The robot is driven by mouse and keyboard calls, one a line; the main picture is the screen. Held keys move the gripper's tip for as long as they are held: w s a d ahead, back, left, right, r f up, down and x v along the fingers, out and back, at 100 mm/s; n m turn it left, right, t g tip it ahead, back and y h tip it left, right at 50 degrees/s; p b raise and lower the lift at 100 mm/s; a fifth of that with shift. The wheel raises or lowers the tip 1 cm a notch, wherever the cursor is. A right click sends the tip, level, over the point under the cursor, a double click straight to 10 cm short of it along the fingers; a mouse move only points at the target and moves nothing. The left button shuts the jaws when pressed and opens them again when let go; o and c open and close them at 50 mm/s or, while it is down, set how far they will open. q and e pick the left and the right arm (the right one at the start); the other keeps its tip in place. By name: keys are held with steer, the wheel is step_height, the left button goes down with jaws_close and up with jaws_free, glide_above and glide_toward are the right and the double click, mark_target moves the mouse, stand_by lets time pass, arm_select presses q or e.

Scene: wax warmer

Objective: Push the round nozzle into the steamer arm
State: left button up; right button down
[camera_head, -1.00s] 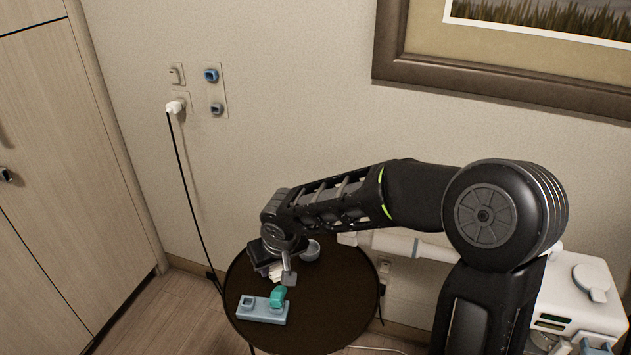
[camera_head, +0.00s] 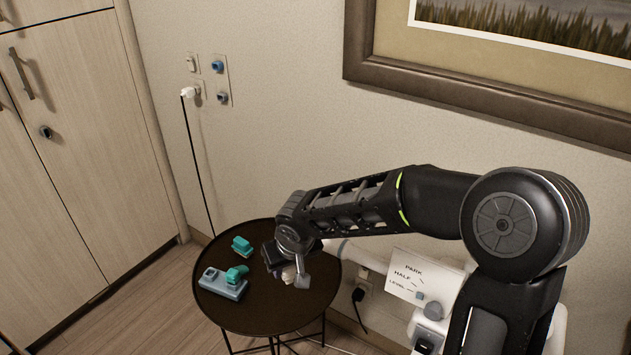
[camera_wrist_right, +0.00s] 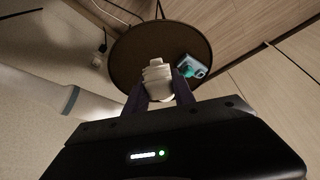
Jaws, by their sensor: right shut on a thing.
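My right gripper (camera_head: 287,268) is above the right part of the dark round table (camera_head: 262,312). It is shut on a whitish piece, probably the round nozzle, which shows between the fingers in the right wrist view (camera_wrist_right: 157,78). In the head view only a little of this piece (camera_head: 289,276) shows under the fingers. The white steamer arm (camera_head: 352,256) comes in from the right and reaches close to the gripper. In the right wrist view the tube (camera_wrist_right: 35,88) has a grey-blue collar, and its near end is partly behind the gripper. I cannot tell whether they touch. My left gripper is out of view.
A blue-grey holder (camera_head: 212,286) with a teal piece (camera_head: 237,273) stands on the table's left. Another teal piece (camera_head: 242,246) is behind it. A white plate (camera_head: 418,270) marked PARK, HALF, LEVEL stands at right. A cord hangs from the wall outlet (camera_head: 189,93).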

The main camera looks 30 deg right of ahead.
steer(key=shift+s+d, duration=0.15)
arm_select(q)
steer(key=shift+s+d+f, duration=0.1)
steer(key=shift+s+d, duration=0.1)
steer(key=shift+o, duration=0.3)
